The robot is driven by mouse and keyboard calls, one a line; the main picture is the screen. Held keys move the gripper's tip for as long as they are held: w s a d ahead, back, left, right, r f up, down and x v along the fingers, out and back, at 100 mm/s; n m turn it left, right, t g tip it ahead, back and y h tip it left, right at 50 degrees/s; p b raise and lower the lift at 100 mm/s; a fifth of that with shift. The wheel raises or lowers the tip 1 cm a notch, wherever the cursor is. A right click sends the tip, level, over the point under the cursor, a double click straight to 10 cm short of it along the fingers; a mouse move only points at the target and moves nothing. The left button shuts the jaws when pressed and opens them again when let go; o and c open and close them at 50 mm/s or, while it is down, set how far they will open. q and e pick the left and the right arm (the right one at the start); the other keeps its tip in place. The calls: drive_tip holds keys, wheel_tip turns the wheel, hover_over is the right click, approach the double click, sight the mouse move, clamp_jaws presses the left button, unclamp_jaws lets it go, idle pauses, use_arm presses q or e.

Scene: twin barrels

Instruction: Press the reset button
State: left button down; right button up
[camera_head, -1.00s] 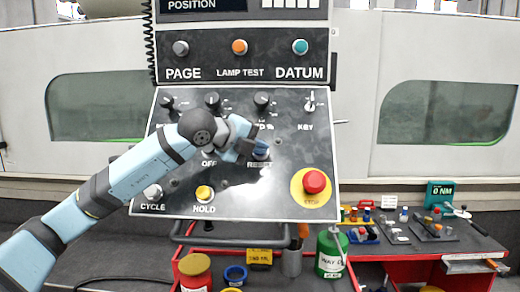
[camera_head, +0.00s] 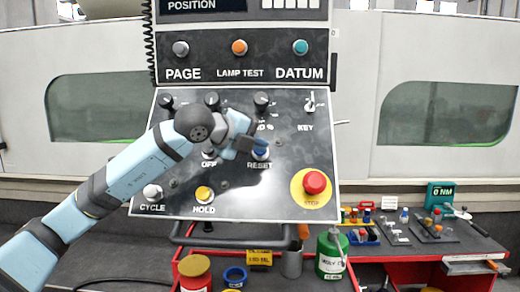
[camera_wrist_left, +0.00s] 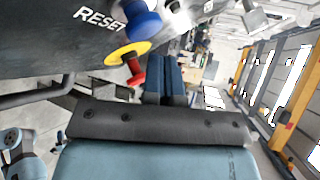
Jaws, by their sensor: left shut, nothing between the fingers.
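The reset button (camera_head: 261,153) is a blue round button above the RESET label on the dark sloped control panel (camera_head: 245,190). My left gripper (camera_head: 260,146) is shut and empty, just above the button in the head view and partly covering it. A gap or contact between them cannot be told from that view. In the left wrist view the blue reset button (camera_wrist_left: 140,20) shows at the top beside its label, apart from the closed fingers of my left gripper (camera_wrist_left: 164,62). My right gripper is not in view.
The red stop button (camera_head: 315,182) on its yellow ring is right of and below the reset button. The white OFF button (camera_head: 208,152) and yellow HOLD button (camera_head: 204,193) are to the left. Black knobs (camera_head: 261,100) and a key switch (camera_head: 310,102) sit above.

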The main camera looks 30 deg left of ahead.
use_arm(q)
drive_tip(key=shift+s+d+r, duration=0.55)
drive_tip(key=shift+s+r, duration=0.2)
drive_tip(key=shift+s, duration=0.1)
drive_tip(key=shift+s+d+r, duration=0.5)
drive_tip(key=shift+s+r, duration=0.2)
drive_tip(key=shift+s, duration=0.1)
